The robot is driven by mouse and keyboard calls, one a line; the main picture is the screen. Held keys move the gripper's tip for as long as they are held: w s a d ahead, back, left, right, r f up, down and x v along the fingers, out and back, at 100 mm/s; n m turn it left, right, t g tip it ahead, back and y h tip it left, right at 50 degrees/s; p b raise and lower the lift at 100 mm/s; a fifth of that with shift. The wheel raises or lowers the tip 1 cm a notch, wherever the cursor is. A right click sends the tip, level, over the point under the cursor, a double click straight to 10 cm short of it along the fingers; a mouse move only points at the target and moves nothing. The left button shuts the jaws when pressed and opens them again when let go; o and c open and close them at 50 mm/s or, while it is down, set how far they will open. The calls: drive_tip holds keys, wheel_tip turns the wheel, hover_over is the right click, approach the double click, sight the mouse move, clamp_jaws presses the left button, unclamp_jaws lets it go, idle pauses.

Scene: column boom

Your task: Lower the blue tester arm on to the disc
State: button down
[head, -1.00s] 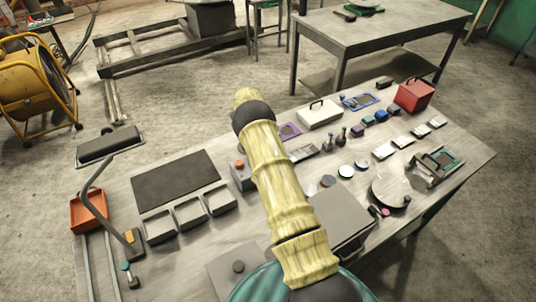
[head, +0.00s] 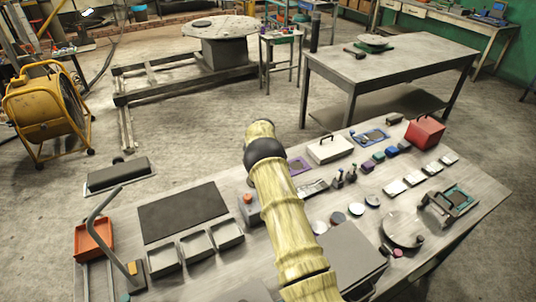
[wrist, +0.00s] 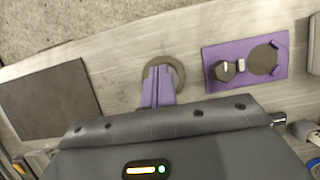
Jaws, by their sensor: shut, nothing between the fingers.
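The blue tester (head: 370,137) is a small blue-framed plate with a grey disc, near the far edge of the bench in the head view. It is too small there to tell how its arm sits against the disc. A purple tester (wrist: 245,63) shows in the wrist view with a dark knob, a pale block and a round disc; it also shows in the head view (head: 299,166). My gripper (wrist: 158,88) has purple fingers, shut and empty, over a round grey piece on the bench. My arm hides the gripper in the head view.
A white case (head: 329,150) stands between the purple and blue testers. A red box (head: 425,132) stands right of the blue tester, with small coloured blocks in front. A dark mat (head: 182,215) and open trays lie left. A bent grey post rises at the left.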

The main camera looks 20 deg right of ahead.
drive_tip(key=b+v, duration=0.4)
drive_tip(key=v, duration=1.2)
drive_tip(key=shift+a+r, duration=0.25)
